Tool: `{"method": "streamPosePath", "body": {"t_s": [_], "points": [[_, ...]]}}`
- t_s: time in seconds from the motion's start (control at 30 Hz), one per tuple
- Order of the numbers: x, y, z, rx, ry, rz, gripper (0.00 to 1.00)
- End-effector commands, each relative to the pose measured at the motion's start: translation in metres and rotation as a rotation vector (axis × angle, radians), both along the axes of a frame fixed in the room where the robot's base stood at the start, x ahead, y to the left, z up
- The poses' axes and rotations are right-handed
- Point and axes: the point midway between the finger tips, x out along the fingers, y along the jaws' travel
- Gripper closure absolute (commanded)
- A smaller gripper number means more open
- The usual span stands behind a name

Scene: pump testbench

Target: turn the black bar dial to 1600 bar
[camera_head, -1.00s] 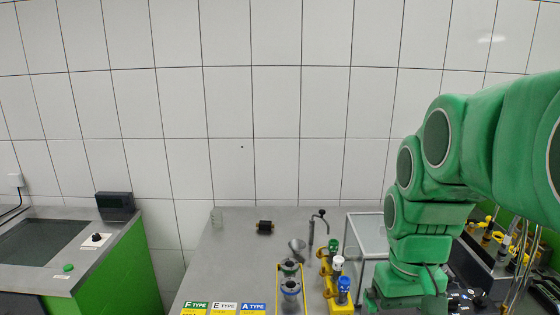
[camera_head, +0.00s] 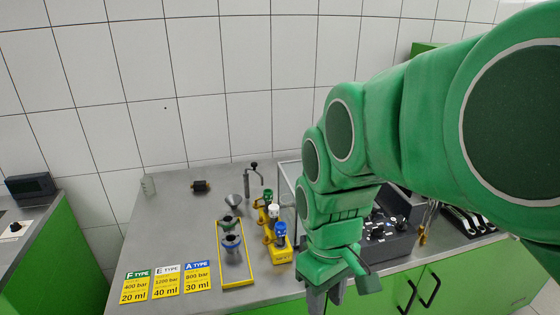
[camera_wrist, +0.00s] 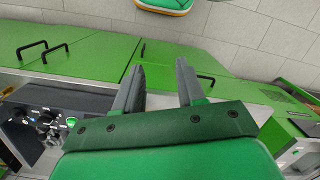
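A grey control box (camera_head: 385,236) with dark knobs stands on the bench, partly behind my arm in the head view. The same dark panel with several black knobs (camera_wrist: 40,121) shows at the left edge of the wrist view. A black knob (camera_head: 15,227) on a white plate sits on the left bench at the left picture edge. I cannot read any bar scale, so I cannot tell which knob is the bar dial. My gripper (camera_wrist: 157,68) is open and empty, its two fingers apart. In the head view my gripper (camera_head: 326,296) hangs low at the bench front, away from the knobs.
Type cards (camera_head: 165,281), a yellow-framed stand (camera_head: 238,281), a yellow valve block (camera_head: 280,257) and a clear case (camera_head: 290,172) are on the middle bench. Green cabinet doors (camera_head: 466,284) with black handles are below. A display (camera_head: 31,187) stands on the left bench.

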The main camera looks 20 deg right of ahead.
Motion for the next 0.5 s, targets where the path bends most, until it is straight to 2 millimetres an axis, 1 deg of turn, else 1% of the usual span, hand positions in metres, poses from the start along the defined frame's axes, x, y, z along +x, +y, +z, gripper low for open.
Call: {"method": "streamPosePath", "body": {"t_s": [0.03,0.27,0.4,0.47,0.5], "points": [[0.015,-0.005,0.004,0.01,-0.008,0.055,0.61],[0.073,-0.035,0.014,0.048,-0.041,0.34,0.61],[0.107,-0.06,0.018,0.064,-0.063,0.501,0.61],[0.121,-0.071,0.017,0.071,-0.068,0.568,0.61],[0.13,-0.08,0.017,0.073,-0.073,0.611,0.61]]}}
